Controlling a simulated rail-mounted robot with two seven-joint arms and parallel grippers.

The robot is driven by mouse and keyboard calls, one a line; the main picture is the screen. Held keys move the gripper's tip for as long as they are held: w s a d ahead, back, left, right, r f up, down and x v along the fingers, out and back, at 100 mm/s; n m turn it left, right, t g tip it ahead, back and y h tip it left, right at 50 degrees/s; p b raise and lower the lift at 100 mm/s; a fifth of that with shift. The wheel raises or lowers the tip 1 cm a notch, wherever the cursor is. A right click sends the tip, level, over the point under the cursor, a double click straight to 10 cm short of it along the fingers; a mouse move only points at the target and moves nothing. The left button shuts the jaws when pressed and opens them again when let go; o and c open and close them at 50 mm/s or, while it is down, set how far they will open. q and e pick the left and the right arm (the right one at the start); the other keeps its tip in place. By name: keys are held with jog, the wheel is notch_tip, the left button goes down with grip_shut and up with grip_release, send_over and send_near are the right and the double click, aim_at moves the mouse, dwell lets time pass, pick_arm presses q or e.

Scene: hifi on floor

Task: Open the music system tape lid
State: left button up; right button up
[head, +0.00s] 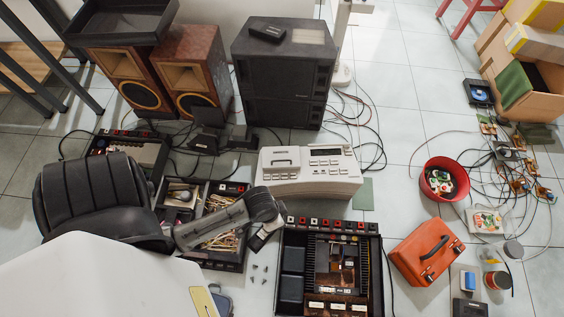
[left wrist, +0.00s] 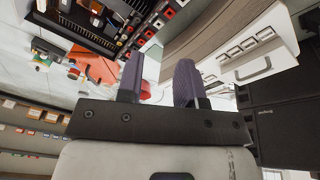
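The white music system (head: 310,178) stands upright on the floor in the middle of the head view. Its tape lid (head: 281,164), with a dark-edged handle, is on the left part of its sloping top and looks closed. In the left wrist view the music system (left wrist: 262,48) is tilted at upper right, with a handle-like loop on its pale face. My left gripper (head: 260,238) is just in front of and below its left end, apart from it. In the wrist view its two dark fingers (left wrist: 159,82) are apart with nothing between them. My right gripper is not in view.
Opened black equipment (head: 332,225) lies in front of the music system. Black speakers (head: 285,75) stand behind, with cables on the floor. A red bowl (head: 428,192) and red toolbox (head: 412,268) are at right.

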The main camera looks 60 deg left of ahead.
pick_arm(q)
jog(key=w+f+n+h, duration=0.1)
jog(key=f, duration=0.2)
jog(key=f+n+t, duration=0.1)
jog(key=f, duration=0.3)
jog(key=w+f+n+t+h+b, duration=0.1)
jog(key=f, duration=0.2)
jog(key=shift+w+d+f+n+h, duration=0.3)
jog(key=shift+w+d+f+n, duration=0.05)
jog(key=shift+d+n, duration=0.05)
jog(key=shift+c, duration=1)
jog(key=n+t+y, duration=0.9)
jog(key=n+y, duration=0.4)
jog(key=n, duration=1)
send_near(282, 161)
jog(key=shift+h, duration=0.4)
jog(key=b+x, duration=0.2)
jog(key=x, duration=0.2)
jog(key=b+x, duration=0.3)
jog(key=x, duration=0.1)
jog(key=shift+s+a+f, duration=0.1)
jog(key=shift+a, duration=0.25)
jog(key=shift+b+x, duration=0.45)
jog(key=shift+x, duration=0.6)
